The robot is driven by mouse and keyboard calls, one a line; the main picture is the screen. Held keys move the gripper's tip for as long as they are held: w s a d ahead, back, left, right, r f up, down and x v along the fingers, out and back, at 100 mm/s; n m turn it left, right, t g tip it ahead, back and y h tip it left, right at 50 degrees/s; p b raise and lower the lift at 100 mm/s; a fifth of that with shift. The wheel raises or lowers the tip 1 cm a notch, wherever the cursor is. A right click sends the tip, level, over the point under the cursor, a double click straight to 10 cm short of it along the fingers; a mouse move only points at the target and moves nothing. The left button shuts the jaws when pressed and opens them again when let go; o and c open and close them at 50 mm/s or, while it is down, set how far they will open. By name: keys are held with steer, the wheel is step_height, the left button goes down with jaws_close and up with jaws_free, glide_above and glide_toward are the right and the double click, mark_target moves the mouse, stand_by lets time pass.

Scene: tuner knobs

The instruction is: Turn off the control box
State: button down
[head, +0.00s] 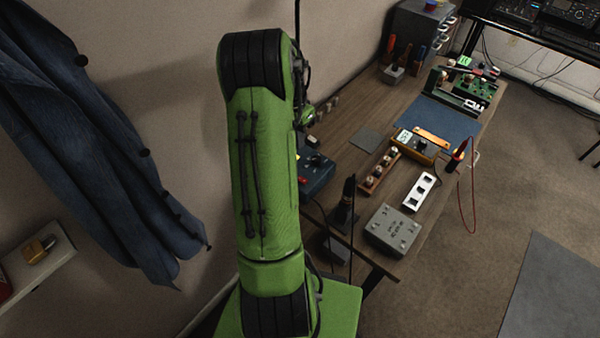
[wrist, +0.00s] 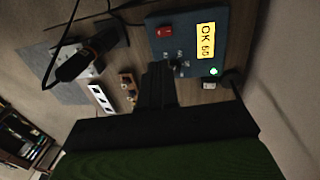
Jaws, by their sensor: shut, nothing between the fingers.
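The control box is a dark blue box that fills the upper middle of the wrist view (wrist: 188,22). It bears a red switch (wrist: 165,31), a lit yellow display (wrist: 206,40) reading "OK 60" and a glowing green light (wrist: 214,71). A small metallic knob or lever (wrist: 181,63) shows at its near edge. My gripper (wrist: 162,66) is shut and empty, with its fingertips in front of the box beside that metallic part. I cannot tell whether they touch. In the head view the box (head: 318,178) is partly hidden behind my green arm, and the gripper cannot be made out.
A grey box (head: 393,230), a white switch strip (head: 419,192), a wooden knob rack (head: 380,170) and a yellow meter (head: 418,146) stand on the wooden bench. A black handheld device (head: 344,208) stands near the control box. A blue coat (head: 95,140) hangs at left.

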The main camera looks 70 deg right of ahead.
mark_target(304, 180)
steer(key=f, duration=0.4)
steer(key=s+f, duration=0.1)
steer(key=f, duration=0.8)
steer(key=shift+s+a+f+b, duration=0.3)
steer(key=shift+s+a+f, duration=0.05)
steer(key=shift+s, duration=0.05)
